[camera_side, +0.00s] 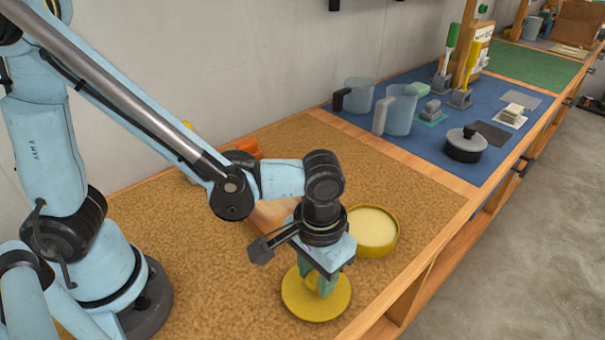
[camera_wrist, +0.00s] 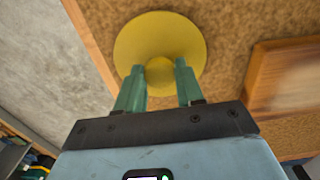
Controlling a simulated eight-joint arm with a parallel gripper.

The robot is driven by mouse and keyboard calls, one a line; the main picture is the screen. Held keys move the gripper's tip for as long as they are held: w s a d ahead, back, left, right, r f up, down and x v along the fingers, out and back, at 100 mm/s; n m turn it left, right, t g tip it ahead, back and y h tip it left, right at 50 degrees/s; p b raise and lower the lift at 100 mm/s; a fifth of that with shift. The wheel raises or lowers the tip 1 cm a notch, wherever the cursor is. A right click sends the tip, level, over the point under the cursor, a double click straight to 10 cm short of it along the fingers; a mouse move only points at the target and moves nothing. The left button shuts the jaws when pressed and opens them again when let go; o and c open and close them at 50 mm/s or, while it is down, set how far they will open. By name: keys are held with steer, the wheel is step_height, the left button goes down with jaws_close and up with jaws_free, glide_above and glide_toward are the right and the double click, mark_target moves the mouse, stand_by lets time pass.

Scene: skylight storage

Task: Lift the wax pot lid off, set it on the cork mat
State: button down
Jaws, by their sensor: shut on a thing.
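The wax pot lid (camera_side: 306,304) is a round yellow disc with a knob. My gripper (camera_side: 322,284) points down and is shut on that knob. In the wrist view the lid (camera_wrist: 160,32) lies beyond my gripper (camera_wrist: 160,76), with one green finger on each side of the knob. The lid is level over the cork mat (camera_side: 215,290), near its front edge; I cannot tell whether it touches. The wax pot (camera_side: 372,230) stands uncovered on the cork just behind and right of the lid, showing pale wax. My wrist hides a little of its left side.
A wooden board (camera_wrist: 285,75) lies near the lid, mostly hidden by my arm in the side view. An orange thing (camera_side: 247,147) is behind my arm. A blue mat (camera_side: 425,150) farther right holds jugs, a dark lidded pot (camera_side: 466,148) and brushes. Cork left of the lid is clear.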

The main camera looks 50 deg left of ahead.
steer(key=shift+f, duration=0.25)
stand_by(0.4)
steer(key=c, duration=0.6)
jaws_free()
steer(key=shift+r, duration=0.15)
steer(key=shift+r, duration=3.85)
